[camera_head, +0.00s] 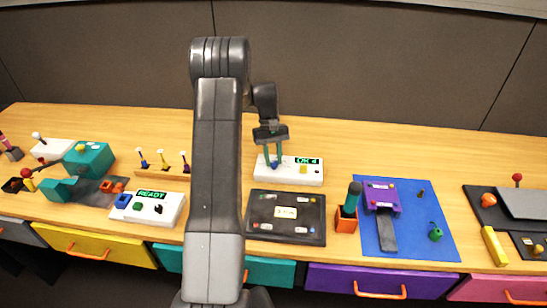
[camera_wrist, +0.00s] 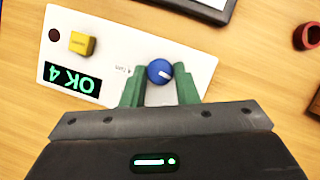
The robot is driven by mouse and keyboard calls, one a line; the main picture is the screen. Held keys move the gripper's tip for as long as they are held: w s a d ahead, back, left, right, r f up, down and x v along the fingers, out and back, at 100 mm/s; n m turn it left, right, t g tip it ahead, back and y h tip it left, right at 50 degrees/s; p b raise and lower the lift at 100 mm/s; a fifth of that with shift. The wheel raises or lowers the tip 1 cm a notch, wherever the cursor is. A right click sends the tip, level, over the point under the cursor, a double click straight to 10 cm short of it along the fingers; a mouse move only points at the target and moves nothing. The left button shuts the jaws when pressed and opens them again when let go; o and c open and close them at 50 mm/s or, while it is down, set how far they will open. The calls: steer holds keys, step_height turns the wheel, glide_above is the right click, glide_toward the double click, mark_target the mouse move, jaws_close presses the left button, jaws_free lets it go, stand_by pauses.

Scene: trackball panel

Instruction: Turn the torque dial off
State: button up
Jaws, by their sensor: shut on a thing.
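The torque dial (camera_wrist: 159,71) is a round blue knob with a white mark, on a white panel (camera_wrist: 205,66). In the wrist view the mark points to the right. The head view also shows the dial (camera_head: 274,165) at the left part of the panel (camera_head: 290,178). My gripper (camera_wrist: 160,77) is shut on the dial, with one green finger on each side. The panel's display (camera_wrist: 74,79) reads "OK 4" in green. A yellow block (camera_wrist: 81,43) and a small dark red round part (camera_wrist: 54,35) are also on the panel.
A dark panel (camera_head: 257,226) lies in front of the white one. A white box reading "READY" (camera_head: 170,208) is front left. Bare wood lies behind the panel.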

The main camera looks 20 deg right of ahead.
stand_by(0.4)
steer(key=o, duration=1)
steer(key=v, duration=1.4)
steer(key=shift+f+b, duration=0.1)
steer(key=shift+b, duration=0.2)
steer(key=x, duration=1.3)
steer(key=shift+s+f+p, duration=0.2)
steer(key=shift+f+p, duration=0.1)
steer(key=shift+f, duration=0.05)
